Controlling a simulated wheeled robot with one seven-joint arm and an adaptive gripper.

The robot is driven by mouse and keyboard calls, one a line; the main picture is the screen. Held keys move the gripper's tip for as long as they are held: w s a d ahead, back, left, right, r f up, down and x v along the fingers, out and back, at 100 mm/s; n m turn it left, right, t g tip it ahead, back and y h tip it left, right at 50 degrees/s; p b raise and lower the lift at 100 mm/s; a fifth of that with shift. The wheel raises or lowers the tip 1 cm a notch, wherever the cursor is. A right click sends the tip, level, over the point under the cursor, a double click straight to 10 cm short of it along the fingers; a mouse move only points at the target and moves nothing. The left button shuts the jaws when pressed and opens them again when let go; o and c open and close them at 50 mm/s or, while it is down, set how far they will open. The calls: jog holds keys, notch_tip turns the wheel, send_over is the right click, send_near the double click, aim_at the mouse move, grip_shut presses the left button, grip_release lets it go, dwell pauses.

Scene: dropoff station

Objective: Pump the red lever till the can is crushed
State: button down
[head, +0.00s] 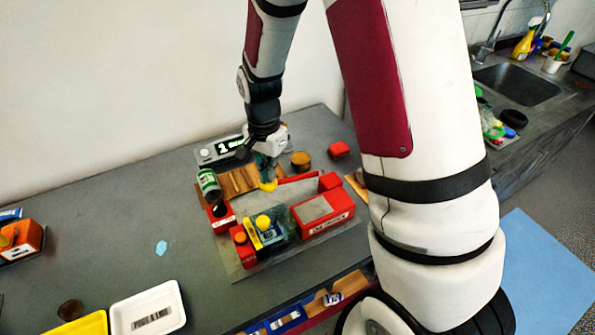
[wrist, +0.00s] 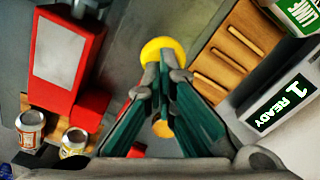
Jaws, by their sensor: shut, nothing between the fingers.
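My gripper (head: 267,174) is shut and empty just above the yellow piece. In the wrist view a yellow disc (wrist: 163,48) lies beyond my fingertips (wrist: 162,75). A green-labelled can (head: 208,185) leans left of the gripper; I see no crushed can.
A display (head: 220,149) reading "1 READY" in the wrist view (wrist: 280,103) stands behind. Two cans, one here (wrist: 30,130), stand at the wrist view's left. A white tray (head: 148,312) is front left.

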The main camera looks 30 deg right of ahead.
jog(key=shift+f+b, duration=0.45)
jog(key=shift+f, duration=0.95)
